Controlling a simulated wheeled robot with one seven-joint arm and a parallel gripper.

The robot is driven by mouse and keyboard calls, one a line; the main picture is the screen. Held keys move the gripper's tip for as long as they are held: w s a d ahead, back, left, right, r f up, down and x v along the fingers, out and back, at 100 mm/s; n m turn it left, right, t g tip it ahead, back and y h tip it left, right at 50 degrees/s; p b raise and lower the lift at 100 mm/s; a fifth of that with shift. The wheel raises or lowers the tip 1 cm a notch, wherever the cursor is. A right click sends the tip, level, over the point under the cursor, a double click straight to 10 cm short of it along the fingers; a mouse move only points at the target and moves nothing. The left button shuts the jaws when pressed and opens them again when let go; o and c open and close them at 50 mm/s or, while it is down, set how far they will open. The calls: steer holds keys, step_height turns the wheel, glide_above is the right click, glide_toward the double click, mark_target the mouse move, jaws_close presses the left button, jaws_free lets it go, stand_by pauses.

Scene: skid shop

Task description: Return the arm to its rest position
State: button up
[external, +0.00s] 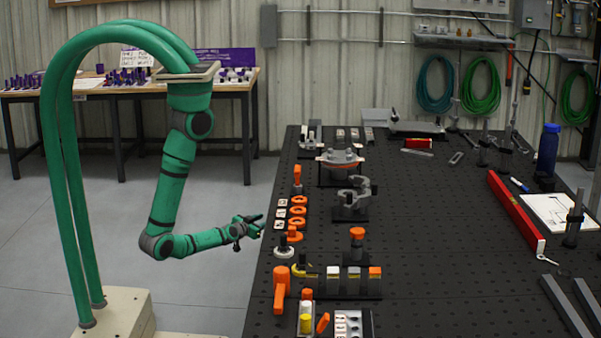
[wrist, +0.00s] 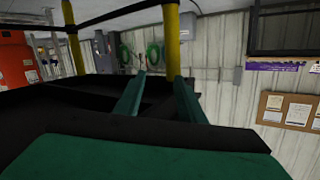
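My green arm hangs from its mount and bends at the elbow, with the forearm reaching right. My gripper (external: 260,223) is beside the left edge of the black table (external: 440,270), around the height of the tabletop. In the wrist view, the two green fingers of my gripper (wrist: 160,88) stand apart with nothing seen between them. The gripper is open and empty. It looks close to the orange rings (external: 297,211) and the grey-white round part (external: 283,252) at the table edge, but I see no contact.
Orange, grey and yellow parts line the table's left side, including an orange handled part (external: 280,290). A red level (external: 515,213) and a blue bottle (external: 547,150) are at the right. A wooden bench (external: 240,87) stands at the back left.

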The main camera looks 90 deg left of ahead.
steer(key=w+d+r+m+t+h, duration=0.2)
steer(key=d+m+t+h, duration=0.1)
steer(key=d, duration=0.8)
steer(key=w+d+r+m+t+h, duration=0.2)
steer(key=d+r+h, duration=0.1)
steer(key=d, duration=0.8)
steer(key=s+d+r+m+t+h, duration=0.1)
steer(key=s+d+r+m+h, duration=0.1)
steer(key=d+r+h, duration=0.2)
steer(key=s+d+r+m+t+h, duration=0.1)
steer(key=d+r+h, duration=0.3)
steer(key=d+r, duration=0.7)
steer(key=s+d+m, duration=0.1)
steer(key=d, duration=0.4)
steer(key=shift+s+m+t, duration=0.3)
